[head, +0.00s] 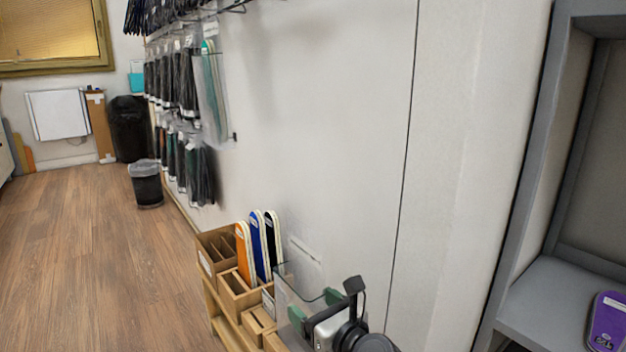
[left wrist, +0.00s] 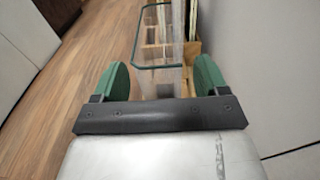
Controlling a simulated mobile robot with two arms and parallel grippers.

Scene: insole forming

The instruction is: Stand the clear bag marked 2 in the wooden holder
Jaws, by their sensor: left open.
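A clear bag (head: 283,290) with a dark rim stands upright at the near end of the wooden holder (head: 235,284) in the head view. No number on it is readable. In the left wrist view the clear bag (left wrist: 163,48) shows ahead of and between the green fingers, with gaps on both sides. My left gripper (head: 315,306) is open, its two green fingers spread at the bag's near side. It also shows in the left wrist view (left wrist: 160,78). The gripper hides part of the holder. My right gripper is not in view.
Orange (head: 243,252), blue (head: 260,245) and black (head: 272,238) insoles stand in the holder. A white wall (head: 330,130) rises close behind it. Packaged insoles (head: 180,85) hang further back. A grey shelf (head: 560,300) with a purple insole (head: 606,322) is at right. The floor at left is clear.

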